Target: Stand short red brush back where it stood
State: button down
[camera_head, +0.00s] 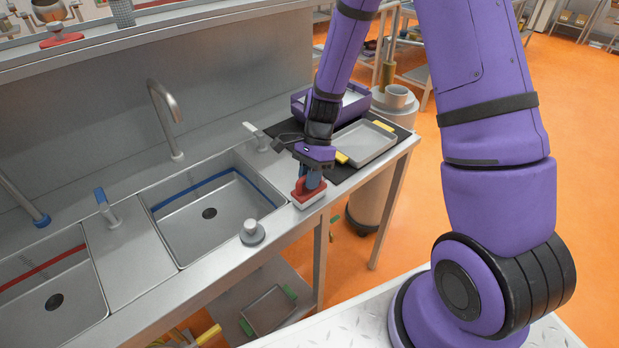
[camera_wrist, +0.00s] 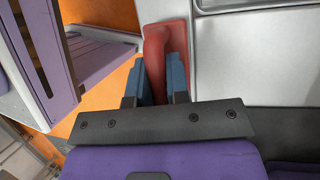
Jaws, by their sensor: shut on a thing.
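The short red brush (camera_head: 308,194) is at the counter's front edge, right of the blue-lined sink, in the head view. It has a red body with a pale underside. My gripper (camera_head: 311,178) is above it with its fingers pointing down, shut on its red handle. In the wrist view the red handle of the brush (camera_wrist: 155,62) sits between my two blue fingertips (camera_wrist: 156,78). The brush is at or just above the counter top; I cannot tell whether it touches. Its lower side is mostly hidden.
The sink with a blue stripe (camera_head: 212,212) lies left of the brush. A grey knob-like stopper (camera_head: 252,232) stands on the front rim. A metal tray with yellow handles (camera_head: 364,143) and a purple bin (camera_head: 297,103) are behind right. Another red-based brush (camera_head: 62,40) is on the upper shelf.

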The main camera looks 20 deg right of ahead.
jog(key=shift+f, duration=0.1)
jog(key=c, duration=1.1)
grip_release()
jog(key=d+r+n+t+h, duration=0.1)
jog(key=d+r+n+t, duration=0.2)
jog(key=r, duration=1.7)
jog(key=s+d+r+n+t+h, duration=0.1)
jog(key=s+d+r+n+t, duration=0.1)
jog(key=s+r+n, duration=0.4)
jog(key=s+d+r+n+t+h, duration=0.1)
jog(key=s+r+n, duration=0.4)
jog(key=s, duration=1)
notch_tip(320, 180, up, 3)
jog(key=d+t, duration=0.1)
jog(key=t, duration=0.1)
jog(key=shift+n+t+h, duration=0.3)
jog(key=shift+n+h, duration=0.1)
